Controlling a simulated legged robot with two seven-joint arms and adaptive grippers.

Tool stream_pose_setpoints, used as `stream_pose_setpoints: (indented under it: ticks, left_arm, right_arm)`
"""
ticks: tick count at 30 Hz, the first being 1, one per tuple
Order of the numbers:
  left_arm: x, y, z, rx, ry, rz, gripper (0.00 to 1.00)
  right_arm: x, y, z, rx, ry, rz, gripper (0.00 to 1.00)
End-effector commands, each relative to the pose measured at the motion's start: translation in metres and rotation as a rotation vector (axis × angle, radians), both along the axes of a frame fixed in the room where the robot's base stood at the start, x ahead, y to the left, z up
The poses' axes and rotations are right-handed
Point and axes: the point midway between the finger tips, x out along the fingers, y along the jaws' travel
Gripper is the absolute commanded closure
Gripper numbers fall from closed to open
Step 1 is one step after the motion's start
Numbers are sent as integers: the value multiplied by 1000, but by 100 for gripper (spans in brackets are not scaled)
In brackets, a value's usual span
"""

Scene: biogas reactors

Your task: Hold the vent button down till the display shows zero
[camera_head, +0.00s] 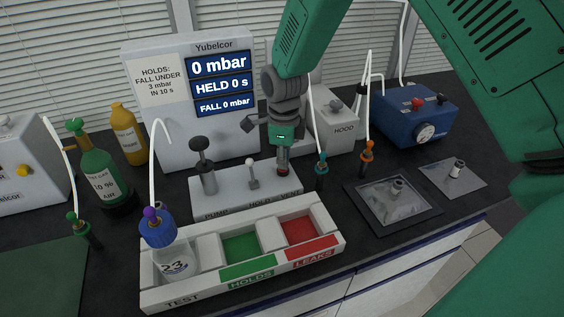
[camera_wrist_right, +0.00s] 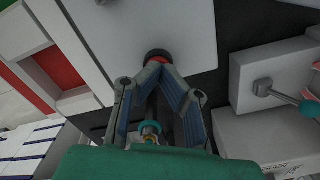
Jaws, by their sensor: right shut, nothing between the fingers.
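The display on the white Yubelcor unit (camera_head: 222,66) reads 0 mbar, HELD 0 s and FALL 0 mbar. The vent button is at the VENT end of the white pump block (camera_head: 232,196). In the right wrist view its dark rim and red part (camera_wrist_right: 157,56) show at my fingertips. My right gripper (camera_head: 283,170) points down at the button, fingers closed together with nothing between them. It also shows in the right wrist view (camera_wrist_right: 159,65). The tips cover most of the button and seem to touch it; how far it is pressed cannot be told. My left gripper is out of view.
A tray (camera_head: 187,292) with TEST, HOLDS and LEAKS compartments stands in front; a blue-capped jar (camera_head: 173,258) is in TEST. The pump handle (camera_head: 203,160) and a small lever (camera_head: 252,173) stand left of my gripper. Tubes with teal (camera_head: 321,167) and orange (camera_head: 367,155) fittings stand right.

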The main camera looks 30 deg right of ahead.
Motion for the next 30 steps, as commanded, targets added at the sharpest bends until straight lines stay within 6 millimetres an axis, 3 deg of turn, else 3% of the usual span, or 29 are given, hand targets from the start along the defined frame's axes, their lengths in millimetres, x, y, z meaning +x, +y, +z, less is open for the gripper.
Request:
stream_pose_setpoints:
  ticks: [11,30]
  left_arm:
    - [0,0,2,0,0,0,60]
    - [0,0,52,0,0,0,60]
  right_arm:
    - [0,0,2,-1,1,0,100]
    - [0,0,54,-1,0,1,100]
